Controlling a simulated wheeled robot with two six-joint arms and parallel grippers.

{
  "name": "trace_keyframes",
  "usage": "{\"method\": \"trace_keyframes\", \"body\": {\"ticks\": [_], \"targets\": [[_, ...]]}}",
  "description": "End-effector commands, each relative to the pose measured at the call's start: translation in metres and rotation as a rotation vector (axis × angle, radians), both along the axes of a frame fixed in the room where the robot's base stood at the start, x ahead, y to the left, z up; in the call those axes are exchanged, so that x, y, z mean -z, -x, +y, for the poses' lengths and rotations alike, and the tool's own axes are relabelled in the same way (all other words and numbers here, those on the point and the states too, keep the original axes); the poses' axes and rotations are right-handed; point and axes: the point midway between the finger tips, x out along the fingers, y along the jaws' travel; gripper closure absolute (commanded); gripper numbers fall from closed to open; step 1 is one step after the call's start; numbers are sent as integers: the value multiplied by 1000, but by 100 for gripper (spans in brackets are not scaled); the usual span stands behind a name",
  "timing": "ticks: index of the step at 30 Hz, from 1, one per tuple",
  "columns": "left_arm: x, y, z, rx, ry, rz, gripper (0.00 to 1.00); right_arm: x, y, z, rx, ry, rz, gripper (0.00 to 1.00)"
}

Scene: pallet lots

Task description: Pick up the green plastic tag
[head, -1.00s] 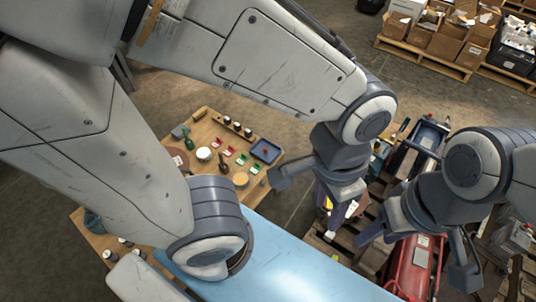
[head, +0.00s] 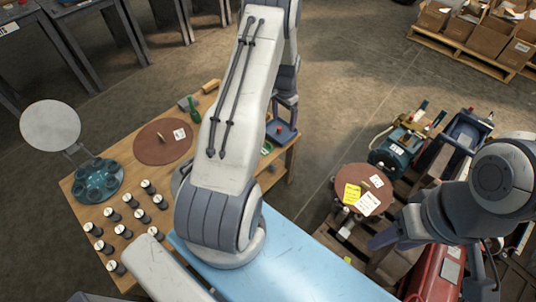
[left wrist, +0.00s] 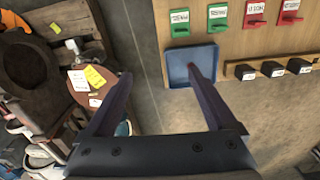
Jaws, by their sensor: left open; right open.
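Two green plastic tags with white labels, one (left wrist: 179,22) and another (left wrist: 218,16), lie on the wooden table near its edge in the left wrist view. In the head view a bit of green (head: 266,149) shows beside my left arm; the arm hides most of that area. My left gripper (left wrist: 158,73) is open and empty, above the table edge. In the left wrist view its right finger overlaps the blue tray (left wrist: 175,62), and both green tags are beyond the fingertips. My right gripper (head: 425,264) is open at the right, away from the table.
Red tags (left wrist: 255,12) lie beside the green ones. Black blocks with labels (left wrist: 272,69) stand in a wooden strip. A round brown board with notes (head: 364,188) and machinery on pallets lie to the right, across a floor gap.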

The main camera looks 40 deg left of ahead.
Motion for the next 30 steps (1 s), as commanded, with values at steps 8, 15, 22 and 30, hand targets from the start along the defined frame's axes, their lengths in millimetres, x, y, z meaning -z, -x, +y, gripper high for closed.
{"method": "trace_keyframes", "body": {"ticks": [8,15,22,30], "targets": [[74,20,55,-53,-1,8,10,18,0,0,0,0,0,48],[109,19,55,-53,-2,8,10,22,0,0,0,0,0,48],[128,18,53,-52,-1,9,10,25,0,0,0,0,0,48],[165,15,52,-53,-1,8,10,31,0,0,0,0,0,48]]}}
